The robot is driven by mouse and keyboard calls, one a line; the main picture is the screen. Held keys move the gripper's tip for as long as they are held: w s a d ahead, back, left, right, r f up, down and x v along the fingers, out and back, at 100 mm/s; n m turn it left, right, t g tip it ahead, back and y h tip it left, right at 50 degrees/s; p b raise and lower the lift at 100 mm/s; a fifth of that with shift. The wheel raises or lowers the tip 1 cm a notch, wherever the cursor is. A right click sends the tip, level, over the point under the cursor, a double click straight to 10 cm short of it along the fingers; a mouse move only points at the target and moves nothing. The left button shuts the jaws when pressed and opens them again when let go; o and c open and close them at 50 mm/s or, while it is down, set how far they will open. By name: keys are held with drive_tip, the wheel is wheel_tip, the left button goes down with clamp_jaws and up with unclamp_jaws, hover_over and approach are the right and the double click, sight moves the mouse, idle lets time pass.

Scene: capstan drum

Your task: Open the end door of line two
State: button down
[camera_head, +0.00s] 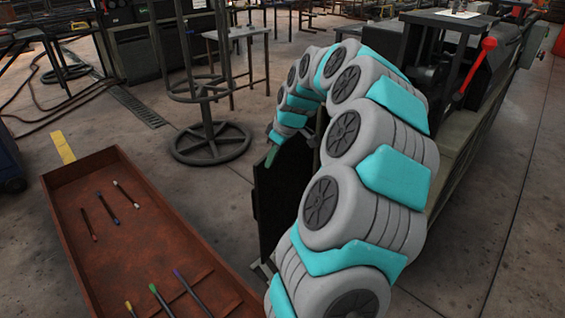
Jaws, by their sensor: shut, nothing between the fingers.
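A dark upright panel (283,195), which looks like the end door, stands at the near end of the long machine (455,165). I cannot read any line number on it. My grey and teal arm arches over from the lower right and bends down on the panel's far left side. My gripper (272,156) is small at the arm's end, by the panel's upper left edge. It looks shut, with nothing seen in it. I cannot tell whether it touches the panel. My arm hides the panel's right side and any hinge or latch there.
A rusty open tray (60,205) with several coloured rods lies at the left. A round-based metal stand (210,143) is behind the panel. A red lever (480,65) rises from the machine. Bare floor (205,205) lies between tray and panel.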

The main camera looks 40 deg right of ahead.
drive_tip(key=w+a+m+h+p, duration=0.1)
drive_tip(key=w+a+m, duration=0.1)
drive_tip(key=w, duration=1.1)
drive_tip(key=shift+w+a+m, duration=0.2)
drive_tip(key=shift+a+m, duration=0.2)
drive_tip(key=shift+a, duration=0.3)
drive_tip(key=shift+s, duration=0.1)
